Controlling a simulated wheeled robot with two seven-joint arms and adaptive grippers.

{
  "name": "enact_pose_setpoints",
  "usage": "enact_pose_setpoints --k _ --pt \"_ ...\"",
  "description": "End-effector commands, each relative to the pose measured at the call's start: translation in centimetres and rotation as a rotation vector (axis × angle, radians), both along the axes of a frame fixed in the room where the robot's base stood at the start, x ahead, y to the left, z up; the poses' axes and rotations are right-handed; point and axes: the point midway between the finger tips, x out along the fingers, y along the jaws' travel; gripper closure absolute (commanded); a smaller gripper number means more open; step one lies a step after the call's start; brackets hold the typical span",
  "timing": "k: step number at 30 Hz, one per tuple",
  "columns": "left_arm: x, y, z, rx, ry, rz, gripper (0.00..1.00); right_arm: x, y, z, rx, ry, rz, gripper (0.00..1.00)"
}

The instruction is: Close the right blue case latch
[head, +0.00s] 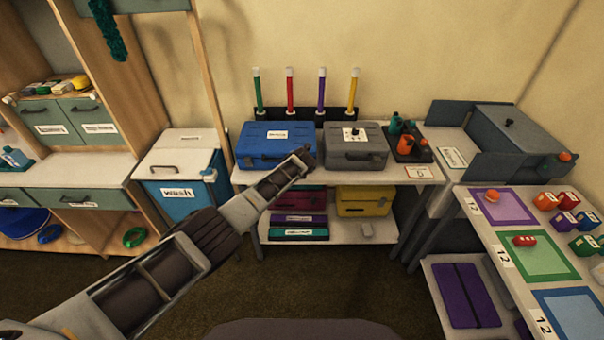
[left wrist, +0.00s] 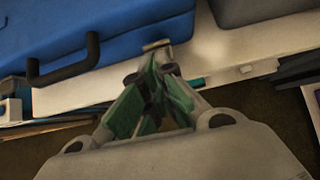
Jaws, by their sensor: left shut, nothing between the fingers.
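The blue case (head: 262,137) lies with its lid down on the white shelf top, left of a grey case. In the left wrist view, its blue body (left wrist: 120,30) and dark handle (left wrist: 66,64) fill the upper left. A small pale latch piece (left wrist: 156,44) shows at the case's front, right of the handle; I cannot tell whether it is fastened. My left gripper (head: 305,156) is at the case's front right corner. Its green-padded fingers (left wrist: 156,60) are shut and empty, with the tips just below the latch; contact is unclear. My right gripper is not in view.
The grey case (head: 356,148) stands close on the right, with a dark bottle tray (head: 408,146) beyond it. Colored tubes stand in a rack behind. Purple and yellow cases (head: 363,201) sit on the lower shelf. A blue-white bin (head: 182,180) is at left.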

Motion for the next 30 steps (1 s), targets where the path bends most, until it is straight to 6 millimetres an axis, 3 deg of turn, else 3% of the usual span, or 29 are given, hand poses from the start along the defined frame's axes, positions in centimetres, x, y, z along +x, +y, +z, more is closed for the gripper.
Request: enact_pose_setpoints --k 30 --pt "0.19 0.01 0.33 0.001 0.001 0.001 1.00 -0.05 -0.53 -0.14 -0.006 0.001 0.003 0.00"
